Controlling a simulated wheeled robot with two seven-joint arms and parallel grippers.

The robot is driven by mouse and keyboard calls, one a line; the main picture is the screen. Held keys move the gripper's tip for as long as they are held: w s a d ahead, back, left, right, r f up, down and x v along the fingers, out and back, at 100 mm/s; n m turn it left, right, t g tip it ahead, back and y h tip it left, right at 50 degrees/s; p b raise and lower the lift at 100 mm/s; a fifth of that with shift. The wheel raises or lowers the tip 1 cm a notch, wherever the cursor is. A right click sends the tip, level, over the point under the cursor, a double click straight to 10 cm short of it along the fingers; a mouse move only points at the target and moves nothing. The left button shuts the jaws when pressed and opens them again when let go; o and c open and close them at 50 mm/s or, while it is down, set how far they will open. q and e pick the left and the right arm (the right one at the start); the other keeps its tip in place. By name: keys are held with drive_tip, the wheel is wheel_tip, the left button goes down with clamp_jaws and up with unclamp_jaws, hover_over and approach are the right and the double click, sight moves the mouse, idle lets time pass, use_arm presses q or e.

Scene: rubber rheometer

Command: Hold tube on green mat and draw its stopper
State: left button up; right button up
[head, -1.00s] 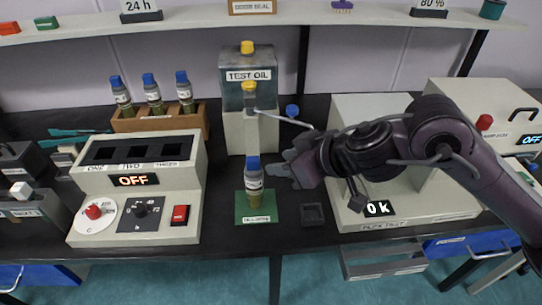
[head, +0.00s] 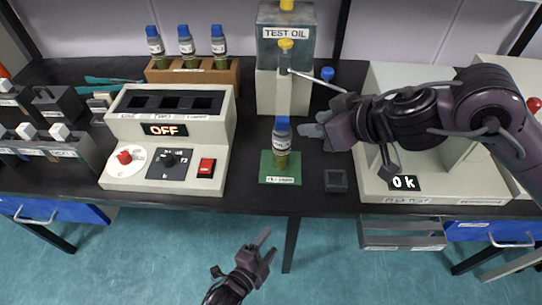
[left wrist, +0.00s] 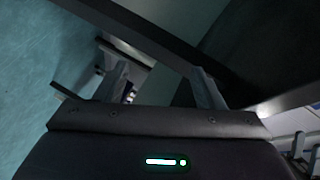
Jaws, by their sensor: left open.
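The tube (head: 282,148) stands upright on the green mat (head: 266,173). It has a blue stopper (head: 282,124), a pale label band and dark olive contents. My right gripper (head: 310,124) is just right of the tube at about stopper height. Its fingers look parted, with nothing between them, and a small gap shows between them and the tube. My left gripper (head: 268,246) is open and empty, low in front of the bench over the floor. Its two fingers also show in the left wrist view (left wrist: 160,85), with nothing between them.
A small dark square tray (head: 336,181) lies right of the mat. The grey OFF machine (head: 215,140) stands left, the Ok machine (head: 440,195) right, with an open drawer (head: 402,235) below. The test oil dispenser (head: 285,75) and a wooden rack (head: 195,73) of stoppered tubes stand behind.

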sight(278, 145)
use_arm(q)
drive_tip(key=s+d+r+t+h, duration=0.1)
drive_tip(key=d+r+h, duration=0.3)
drive_tip(key=r, duration=0.6)
drive_tip(key=d+r+h, duration=0.1)
drive_tip(key=d+r, duration=0.5)
drive_tip(key=r, duration=0.3)
drive_tip(key=w+r+n, duration=0.1)
drive_tip(key=n, duration=0.1)
drive_tip(key=w+a+n+y, duration=0.1)
drive_tip(key=w+n, duration=0.1)
drive_tip(key=w+a+r+n+t, duration=0.1)
drive_tip(key=w+n, duration=0.1)
drive_tip(key=shift+w+a+r+y, duration=0.15)
drive_tip(key=shift+a+r+y, duration=0.1)
drive_tip(key=shift+r+y, duration=0.05)
drive_tip(key=w+a+r+n+y, duration=0.1)
drive_tip(key=w+a+n, duration=0.1)
drive_tip(key=n, duration=0.1)
drive_tip(key=w+a+r+n+t+y, duration=0.1)
drive_tip(key=w+a+n, duration=0.1)
drive_tip(key=n, duration=0.1)
drive_tip(key=w+a+n+y, duration=0.1)
drive_tip(key=w+a+n, duration=0.1)
drive_tip(key=shift+w+a+r+n+y, duration=0.4)
drive_tip(key=shift+w+r, duration=0.1)
drive_tip(key=shift+w, duration=0.55)
drive_tip(key=x, duration=0.6)
drive_tip(key=shift+w+d, duration=0.15)
drive_tip(key=shift+w, duration=0.15)
